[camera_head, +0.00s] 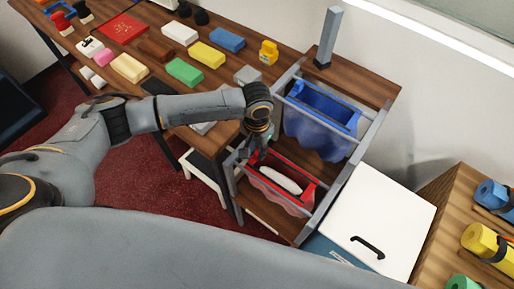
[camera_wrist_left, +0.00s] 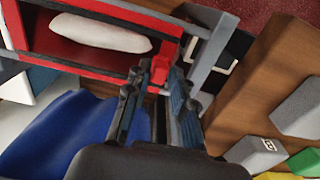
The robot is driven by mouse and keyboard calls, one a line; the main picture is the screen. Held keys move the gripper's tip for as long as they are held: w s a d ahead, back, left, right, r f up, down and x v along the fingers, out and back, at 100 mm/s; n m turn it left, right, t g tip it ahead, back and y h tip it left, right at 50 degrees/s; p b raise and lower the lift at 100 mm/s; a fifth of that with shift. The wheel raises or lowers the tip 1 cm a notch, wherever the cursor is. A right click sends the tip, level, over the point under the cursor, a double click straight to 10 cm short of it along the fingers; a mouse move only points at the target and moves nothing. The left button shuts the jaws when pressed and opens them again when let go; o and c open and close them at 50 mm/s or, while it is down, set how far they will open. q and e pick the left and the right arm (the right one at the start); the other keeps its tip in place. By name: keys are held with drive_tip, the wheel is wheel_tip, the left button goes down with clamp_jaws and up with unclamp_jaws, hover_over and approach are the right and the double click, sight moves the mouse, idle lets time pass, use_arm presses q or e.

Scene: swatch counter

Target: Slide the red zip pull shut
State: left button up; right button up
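A red-rimmed pouch (camera_head: 310,192) hangs in the lower part of the grey rack, its top open with a white rounded item (camera_head: 281,180) inside. In the left wrist view the pouch's red rim (camera_wrist_left: 110,62) and the white item (camera_wrist_left: 100,33) are at the upper left. The small red zip pull (camera_wrist_left: 160,70) stands at the rim's end. My left gripper (camera_wrist_left: 154,78) points at the pull, with its fingertips apart on either side; contact is unclear. In the head view the left gripper (camera_head: 262,150) is over the pouch's left end, partly hidden by its wrist. My right gripper is out of view.
A blue-rimmed pouch (camera_head: 322,107) hangs behind in the same grey rack (camera_head: 365,135). A white lidded box (camera_head: 375,215) with a black handle stands close on the right. The wooden counter (camera_head: 130,45) holds several coloured blocks.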

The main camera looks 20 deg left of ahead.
use_arm(q)
clamp_jaws()
drive_tip(key=shift+s+d+r+p, duration=0.15)
drive_tip(key=shift+s+d+p, duration=0.05)
drive_tip(key=shift+d+p, duration=0.2)
drive_tip(key=shift+s+d+p, duration=0.85)
drive_tip(key=shift+s+d, duration=0.1)
drive_tip(key=shift+d, duration=1.75)
drive_tip(key=shift+s+d+p, duration=0.9)
drive_tip(key=shift+s+d, duration=0.1)
drive_tip(key=shift+d, duration=1.7)
drive_tip(key=shift+s+d+p, duration=0.85)
drive_tip(key=shift+s+d, duration=0.1)
drive_tip(key=shift+d, duration=1.75)
drive_tip(key=o, duration=0.5)
unclamp_jaws()
drive_tip(key=shift+d, duration=0.1)
